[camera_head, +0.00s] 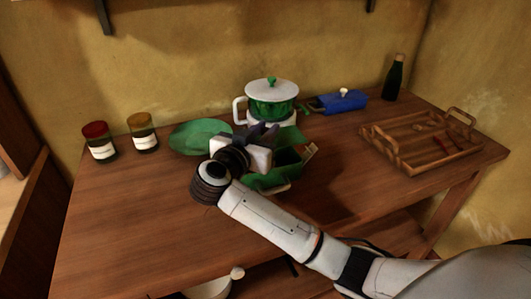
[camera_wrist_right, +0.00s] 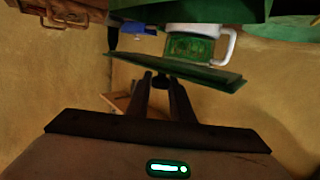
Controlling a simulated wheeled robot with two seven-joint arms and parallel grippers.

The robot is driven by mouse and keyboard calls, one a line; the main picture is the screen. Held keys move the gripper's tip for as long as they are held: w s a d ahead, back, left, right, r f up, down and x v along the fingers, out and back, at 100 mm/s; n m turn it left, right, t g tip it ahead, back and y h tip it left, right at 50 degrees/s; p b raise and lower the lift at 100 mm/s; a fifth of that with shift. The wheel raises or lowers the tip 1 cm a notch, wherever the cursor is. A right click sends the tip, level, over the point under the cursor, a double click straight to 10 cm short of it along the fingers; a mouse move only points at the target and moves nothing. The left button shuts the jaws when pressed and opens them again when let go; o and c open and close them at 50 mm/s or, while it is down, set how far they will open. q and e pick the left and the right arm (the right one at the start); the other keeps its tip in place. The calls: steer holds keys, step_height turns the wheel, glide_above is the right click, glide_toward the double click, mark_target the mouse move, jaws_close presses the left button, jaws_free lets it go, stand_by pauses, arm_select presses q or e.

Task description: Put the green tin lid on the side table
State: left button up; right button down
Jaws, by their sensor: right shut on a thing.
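The green tin (camera_head: 262,182), an open-topped box, stands on the wooden table (camera_head: 130,220) near its middle. My right gripper (camera_head: 264,134) is above the tin and shut on the green tin lid (camera_head: 290,138). In the right wrist view the lid (camera_wrist_right: 180,72) is a flat green slab, with a small dark knob between the gripper's fingers (camera_wrist_right: 163,82). The lid looks raised clear of the tin, which shows along the top of that view (camera_wrist_right: 190,10). I cannot tell whether this table is the side table. My left gripper is not in view.
A green plate (camera_head: 195,138) lies left of the tin, with two jars (camera_head: 100,145) (camera_head: 143,135) further left. Behind stand a green-and-white pot (camera_head: 272,97), a blue box (camera_head: 340,102) and a dark bottle (camera_head: 394,78). A wooden tray (camera_head: 400,130) is at right. The table's front left is clear.

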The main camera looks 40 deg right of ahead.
step_height(320, 180, down, 3)
steer(key=shift+f, duration=0.2)
step_height(320, 180, down, 2)
steer(key=shift+f+p, duration=0.15)
steer(key=shift+p, duration=0.4)
steer(key=c, duration=1.6)
jaws_free()
steer(key=shift+o, duration=0.2)
